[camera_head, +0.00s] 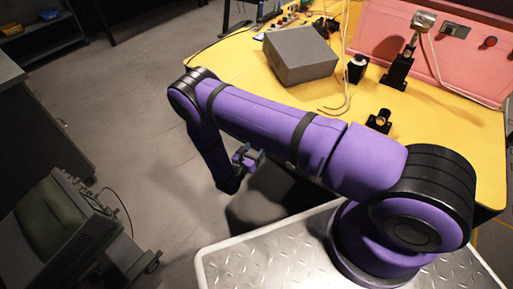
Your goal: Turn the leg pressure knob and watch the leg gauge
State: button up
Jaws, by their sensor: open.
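My purple and black arm reaches left from its base, and its far end bends down beside the yellow table. My gripper (249,157) hangs over the grey floor left of the table edge; it is small in view, open, with nothing seen between its fingers. I cannot make out a knob or gauge marked for the leg. A pink panel (415,50) at the upper right carries a small red round part (490,42) and a dark square fitting (456,30); what they are is too small to tell. My gripper is far from both.
The yellow table (440,120) holds a grey block (299,54), a black stand (398,70), a small black holder (379,121) and thin pale cables. A boxy instrument (50,225) stands at the lower left. The floor (150,110) between them is clear.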

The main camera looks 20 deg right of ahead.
jog(key=shift+x, duration=1.05)
jog(key=c, duration=0.9)
jog(key=m, duration=0.3)
jog(key=shift+a+m, duration=0.1)
jog(key=shift+m, duration=0.2)
jog(key=shift+m+h, duration=0.3)
jog(key=shift+m, duration=1.6)
